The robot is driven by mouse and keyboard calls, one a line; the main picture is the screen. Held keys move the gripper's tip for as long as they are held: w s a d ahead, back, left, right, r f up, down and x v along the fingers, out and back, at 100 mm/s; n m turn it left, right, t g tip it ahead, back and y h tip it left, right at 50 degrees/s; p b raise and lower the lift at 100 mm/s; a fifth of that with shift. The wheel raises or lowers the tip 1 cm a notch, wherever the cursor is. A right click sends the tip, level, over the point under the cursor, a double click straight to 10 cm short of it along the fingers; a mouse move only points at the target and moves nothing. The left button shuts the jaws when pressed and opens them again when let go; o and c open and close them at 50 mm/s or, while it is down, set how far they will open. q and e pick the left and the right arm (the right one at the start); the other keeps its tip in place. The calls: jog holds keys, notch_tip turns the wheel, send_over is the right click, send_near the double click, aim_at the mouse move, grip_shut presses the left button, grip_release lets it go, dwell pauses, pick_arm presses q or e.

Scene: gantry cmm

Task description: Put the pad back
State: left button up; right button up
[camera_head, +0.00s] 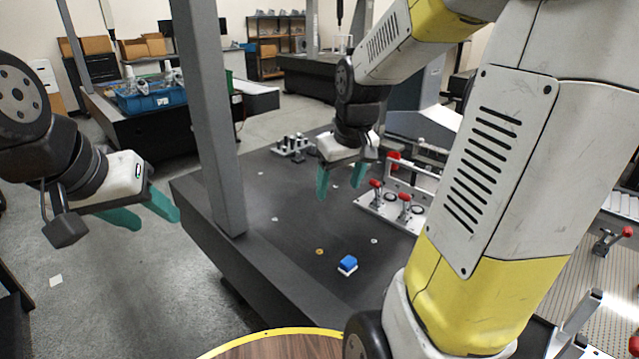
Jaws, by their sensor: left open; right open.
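A small blue-topped block with a white base (348,264), which may be the pad, lies on the dark table (275,225) near its front edge. I cannot tell for sure that it is the pad. My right gripper (339,189) is open and empty above the table, beyond the block and apart from it. My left gripper (158,217) is open and empty, off the table's left side over the floor. My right arm covers part of the table's right side.
A grey post (212,120) rises at the table's left edge, between my grippers. A fixture plate with red-handled clamps (404,212) stands right of my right gripper. A rack of dark pegs (292,146) is at the back. A round wooden top (285,345) is in front.

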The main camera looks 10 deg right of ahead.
jog(key=s+a+r+m+t+y, duration=0.1)
jog(key=s+a+r, duration=0.1)
jog(key=s, duration=0.4)
jog(key=s+a+r+m+t, duration=0.1)
jog(key=s+a+r, duration=0.2)
jog(key=s+r, duration=0.2)
jog(key=shift+s+a+r+t+y, duration=0.15)
jog(key=shift+s+a+t+y, duration=0.2)
jog(key=shift+s, duration=0.9)
jog(key=shift+d, duration=0.1)
